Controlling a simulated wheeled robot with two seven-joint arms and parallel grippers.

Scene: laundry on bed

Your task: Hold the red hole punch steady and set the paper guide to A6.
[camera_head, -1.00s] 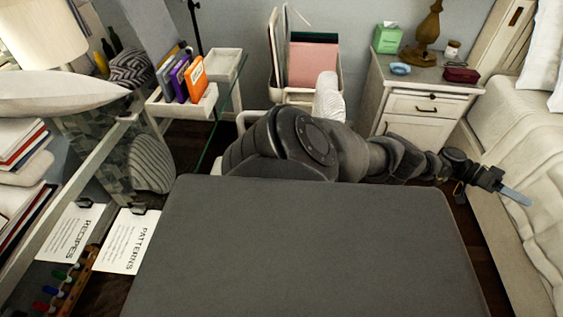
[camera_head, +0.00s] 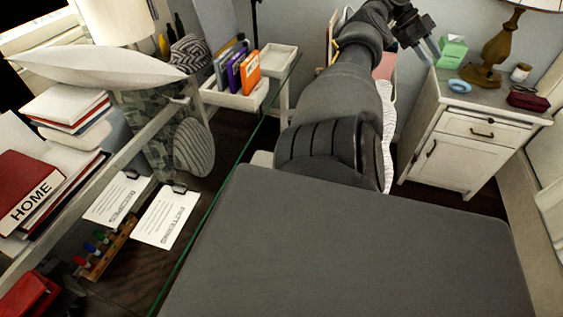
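A red object (camera_head: 28,295), which looks like the red hole punch, lies at the lower left corner of the head view and is cut off by the picture's edge. Its paper guide and any A6 mark are too small or hidden to tell. My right gripper (camera_head: 431,50) is raised at the top, right of centre, in front of the wall and far from the red object. Its pale fingers show edge-on, so I cannot tell whether they are apart; nothing shows held in them. My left gripper is not in view.
White trays (camera_head: 268,62) stand behind. A white nightstand (camera_head: 470,155) with a lamp stands at the right.

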